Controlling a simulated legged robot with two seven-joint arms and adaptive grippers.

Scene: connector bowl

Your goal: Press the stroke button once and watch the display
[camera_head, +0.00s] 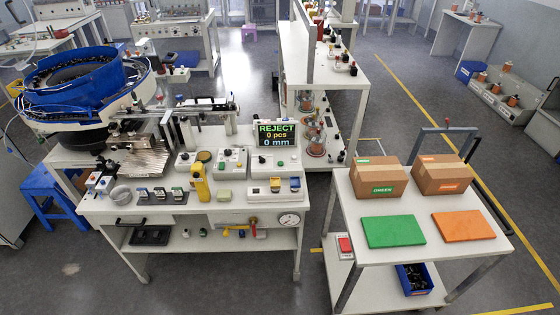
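The display (279,133) stands at the back of the white workbench (245,217) and reads "REJECT", "0 pcs" and "0 mm" in green and yellow on black. Several control boxes with small buttons sit on the bench. One light box (232,158) is left of the display, and another box (281,163) is just below it. A wider box (276,190) with yellow and blue parts is nearer the front edge. The labels are too small to read, so I cannot tell which one is the stroke button. Neither of my grippers is in view.
A blue bowl feeder (75,85) stands at the left. At right, a white cart (440,255) holds two cardboard boxes, a green plate (393,231) and an orange plate (463,224). A gap separates bench and cart.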

